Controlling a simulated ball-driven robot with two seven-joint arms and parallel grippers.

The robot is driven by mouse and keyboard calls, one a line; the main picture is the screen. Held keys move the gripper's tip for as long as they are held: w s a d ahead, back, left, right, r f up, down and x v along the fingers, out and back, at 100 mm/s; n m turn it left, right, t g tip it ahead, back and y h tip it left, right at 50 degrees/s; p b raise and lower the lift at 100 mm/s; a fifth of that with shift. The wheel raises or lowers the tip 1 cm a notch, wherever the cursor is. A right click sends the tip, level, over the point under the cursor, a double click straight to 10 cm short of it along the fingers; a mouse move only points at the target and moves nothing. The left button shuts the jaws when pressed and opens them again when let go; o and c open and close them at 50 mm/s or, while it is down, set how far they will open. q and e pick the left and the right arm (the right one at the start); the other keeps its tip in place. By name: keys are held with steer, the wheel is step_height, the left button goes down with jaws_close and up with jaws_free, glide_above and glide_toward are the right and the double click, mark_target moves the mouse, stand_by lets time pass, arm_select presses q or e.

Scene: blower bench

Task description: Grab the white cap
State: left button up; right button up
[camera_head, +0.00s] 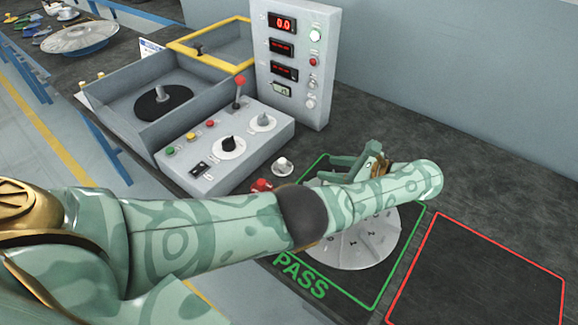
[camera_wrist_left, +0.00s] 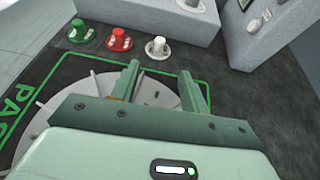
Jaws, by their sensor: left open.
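The white cap (camera_head: 282,165) stands on the dark bench, just in front of the grey control box. It also shows in the left wrist view (camera_wrist_left: 158,47), at the right end of a row with a red cap (camera_wrist_left: 120,40) and a green cap (camera_wrist_left: 78,30). My left gripper (camera_head: 328,168) is open and empty, to the right of the white cap and apart from it. In the left wrist view its two fingers (camera_wrist_left: 160,74) point toward the white cap, which appears beyond their tips. My right gripper is not in view.
A silver bladed disc (camera_head: 355,245) lies inside the green PASS outline, partly under my left arm. The control box (camera_head: 225,150) stands close behind the caps. A red-outlined area (camera_head: 480,275) at the right is empty. An instrument panel (camera_head: 300,65) rises behind.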

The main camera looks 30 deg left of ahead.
arm_select(q)
steer(key=shift+a+f, duration=0.1)
steer(key=shift+a, duration=0.2)
glide_toward(284, 161)
steer(key=x, duration=0.5)
steer(key=b+x, duration=0.1)
steer(key=x, duration=0.4)
steer(key=shift+a+f, duration=0.2)
steer(key=shift+a, duration=0.15)
jaws_close()
